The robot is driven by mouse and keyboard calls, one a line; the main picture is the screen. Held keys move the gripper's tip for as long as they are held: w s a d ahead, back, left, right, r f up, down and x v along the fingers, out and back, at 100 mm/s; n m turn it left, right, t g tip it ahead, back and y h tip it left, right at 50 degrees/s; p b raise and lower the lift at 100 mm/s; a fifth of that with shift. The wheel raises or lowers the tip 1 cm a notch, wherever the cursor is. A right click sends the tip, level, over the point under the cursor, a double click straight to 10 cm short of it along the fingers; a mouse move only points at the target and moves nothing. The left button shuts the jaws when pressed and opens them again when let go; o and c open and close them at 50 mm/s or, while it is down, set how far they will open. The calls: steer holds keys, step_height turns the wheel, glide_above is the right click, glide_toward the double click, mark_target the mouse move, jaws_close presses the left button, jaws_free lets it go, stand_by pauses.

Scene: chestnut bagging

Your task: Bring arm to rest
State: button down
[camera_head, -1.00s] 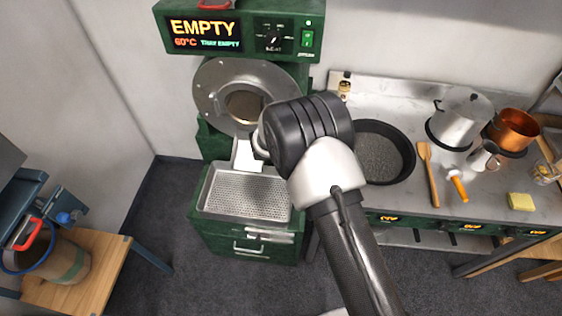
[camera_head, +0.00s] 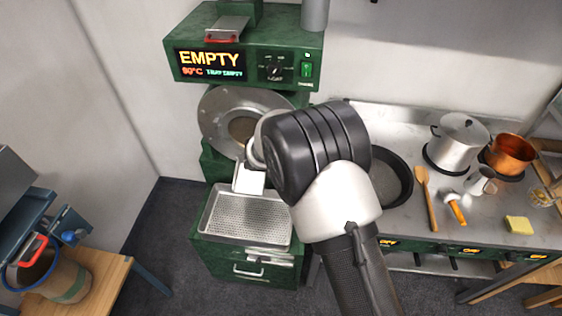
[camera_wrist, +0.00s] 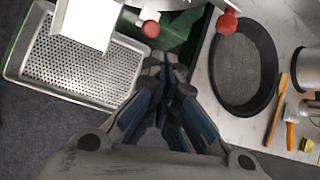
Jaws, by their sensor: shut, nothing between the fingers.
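My gripper (camera_wrist: 166,68) shows in the wrist view with its blue-sided fingers drawn together and nothing between them. It hangs over the gap between the perforated metal tray (camera_wrist: 75,62) and the counter with the dark round pan (camera_wrist: 243,68). In the head view my arm rises through the middle, and its dark wrist joint hides the gripper and part of the pan (camera_head: 395,180). The green roaster (camera_head: 290,35) stands behind the arm. Its display reads EMPTY, 90°C and TRAY EMPTY. The perforated tray (camera_head: 247,218) sits empty below its round steel front.
On the steel counter stand a lidded pot (camera_head: 458,146), a copper pot (camera_head: 510,155), a wooden spatula (camera_head: 428,200) and a yellow sponge (camera_head: 519,225). At the lower left a wooden table (camera_head: 98,275) bears a bag-like container (camera_head: 65,283). Grey floor lies between.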

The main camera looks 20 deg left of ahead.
steer(key=w+d+r+m+h+b, duration=0.2)
steer(key=d+r+m+b, duration=0.2)
steer(key=d+r+m, duration=0.8)
steer(key=s+d+r+m+g+b, duration=0.15)
steer(key=s+d+m, duration=0.25)
steer(key=d, duration=0.4)
steer(key=s+d+r+m+t+b, duration=0.1)
steer(key=s+d+r+m+b, duration=0.2)
steer(key=d, duration=0.4)
steer(key=s+d+r+m+g+b, duration=0.1)
steer(key=s+d+m+g+b, duration=0.1)
steer(key=s+d+m, duration=0.9)
steer(key=s+f+m+b, duration=0.2)
steer(key=s+m, duration=0.3)
steer(key=s, duration=0.3)
steer(key=s+f+m+y+b, duration=0.1)
steer(key=s+f+m+b, duration=0.1)
steer(key=s+m, duration=0.4)
steer(key=shift+s+a+f, duration=0.2)
steer(key=shift+s+f, duration=0.1)
steer(key=shift+s, duration=0.85)
